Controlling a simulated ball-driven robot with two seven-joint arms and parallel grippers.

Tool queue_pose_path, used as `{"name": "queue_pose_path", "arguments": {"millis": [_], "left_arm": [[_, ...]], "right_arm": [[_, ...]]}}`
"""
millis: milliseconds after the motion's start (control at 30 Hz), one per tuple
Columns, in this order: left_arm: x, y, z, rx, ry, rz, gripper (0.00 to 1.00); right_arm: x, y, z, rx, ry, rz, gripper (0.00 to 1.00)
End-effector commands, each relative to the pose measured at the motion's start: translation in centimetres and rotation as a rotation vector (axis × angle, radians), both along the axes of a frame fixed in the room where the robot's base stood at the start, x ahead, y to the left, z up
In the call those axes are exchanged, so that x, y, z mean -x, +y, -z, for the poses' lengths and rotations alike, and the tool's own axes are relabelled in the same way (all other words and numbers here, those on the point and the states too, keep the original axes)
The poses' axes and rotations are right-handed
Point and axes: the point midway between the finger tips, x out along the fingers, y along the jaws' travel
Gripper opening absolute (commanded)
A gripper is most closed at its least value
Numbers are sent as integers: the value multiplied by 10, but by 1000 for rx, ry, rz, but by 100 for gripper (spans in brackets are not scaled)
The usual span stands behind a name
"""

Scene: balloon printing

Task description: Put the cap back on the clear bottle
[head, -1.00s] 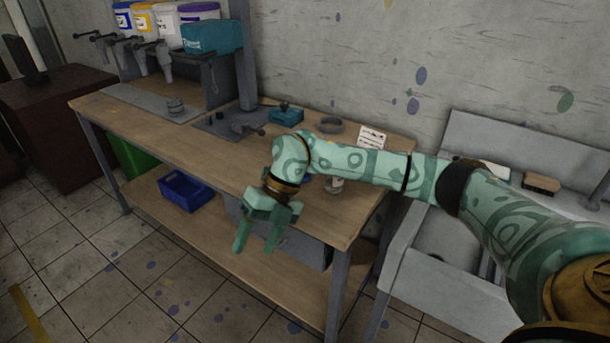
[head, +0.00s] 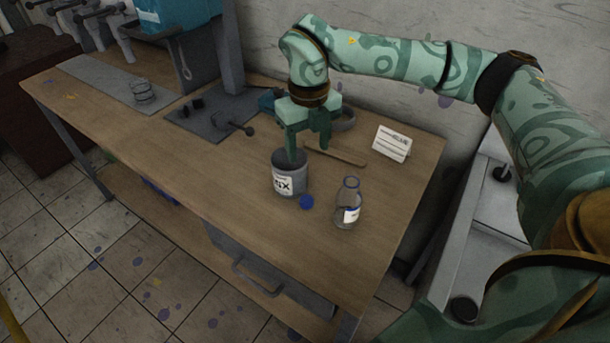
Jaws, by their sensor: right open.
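The clear bottle (head: 349,205) stands upright and uncapped near the right end of the wooden workbench, with a label low on its side. A small blue cap (head: 306,202) lies on the bench to the left of the bottle, beside a grey can (head: 289,175). My right gripper (head: 308,155) is open and points down, above and just behind the can, with its left finger overlapping the can's rim in the picture. I cannot tell whether it touches the can. The gripper is empty. My left gripper is not in view.
A thin stick (head: 345,155) lies behind the can. A white card (head: 392,143) stands at the back right. A grey press base (head: 215,115) and a wire item (head: 144,91) are further left. The bench (head: 190,165) is clear in front of the can.

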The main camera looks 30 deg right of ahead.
Motion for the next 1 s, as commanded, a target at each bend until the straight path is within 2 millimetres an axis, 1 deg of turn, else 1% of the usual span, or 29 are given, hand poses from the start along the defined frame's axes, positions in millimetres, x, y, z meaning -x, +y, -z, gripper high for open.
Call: {"name": "queue_pose_path", "arguments": {"millis": [167,367,467,567,800,900,1000], "left_arm": [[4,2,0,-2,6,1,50],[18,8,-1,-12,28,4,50],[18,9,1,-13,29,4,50],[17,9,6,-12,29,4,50],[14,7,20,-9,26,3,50],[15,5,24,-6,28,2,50],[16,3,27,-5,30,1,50]], "right_arm": [[0,0,0,-1,0,-1,56],[0,0,0,-1,1,-1,56],[0,0,6,-1,2,0,56],[1,0,22,-1,6,-1,56],[1,1,76,-2,7,-1,56],[1,1,94,-1,6,0,56],[1,1,105,-1,4,0,56]]}}
